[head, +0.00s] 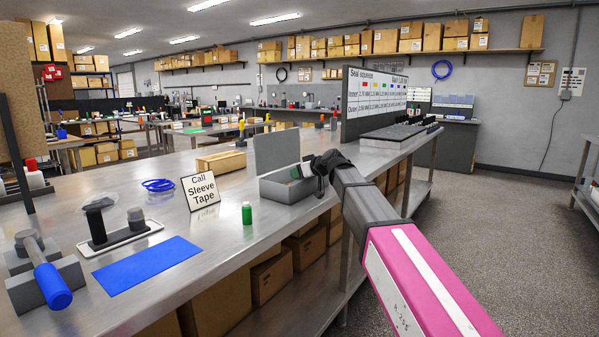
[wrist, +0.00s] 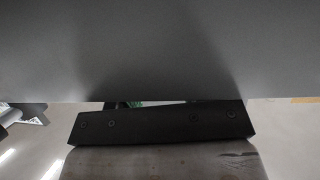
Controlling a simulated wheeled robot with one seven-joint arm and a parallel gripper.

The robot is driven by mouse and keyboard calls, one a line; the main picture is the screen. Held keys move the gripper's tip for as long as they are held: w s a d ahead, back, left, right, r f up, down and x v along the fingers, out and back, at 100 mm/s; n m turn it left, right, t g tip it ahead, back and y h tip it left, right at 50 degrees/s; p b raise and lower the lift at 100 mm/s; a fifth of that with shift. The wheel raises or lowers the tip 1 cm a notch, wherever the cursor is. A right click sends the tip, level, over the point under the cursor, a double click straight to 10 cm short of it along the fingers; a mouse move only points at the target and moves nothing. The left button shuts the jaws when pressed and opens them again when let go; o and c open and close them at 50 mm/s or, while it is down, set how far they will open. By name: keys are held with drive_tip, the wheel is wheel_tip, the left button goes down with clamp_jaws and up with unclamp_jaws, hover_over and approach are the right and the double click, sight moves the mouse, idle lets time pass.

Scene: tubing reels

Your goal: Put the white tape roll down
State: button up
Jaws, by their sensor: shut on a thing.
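My gripper (head: 308,171) is at the open grey box (head: 283,189), over its right side. It is shut on the white tape roll, which is mostly hidden by the dark fingers and the box. Only a small pale patch and a bit of green show near the fingertips in the head view. The raised grey lid (head: 276,150) stands behind the box. In the wrist view a plain grey surface (wrist: 160,50) fills the upper half, behind my black gripper body (wrist: 160,123). The roll cannot be made out there.
A "Call Sleeve Tape" sign (head: 201,191), blue tubing coil (head: 158,185) and blue mat (head: 147,265) are to the left on the steel bench (head: 215,238). A cardboard box (head: 221,161) lies behind. A tall board (head: 373,100) stands right.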

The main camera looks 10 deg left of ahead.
drive_tip(key=shift+f, duration=0.2)
drive_tip(key=o, duration=0.9)
drive_tip(key=shift+r, duration=0.1)
drive_tip(key=shift+r, duration=0.35)
drive_tip(key=v, duration=1.2)
drive_tip(key=shift+r, duration=0.15)
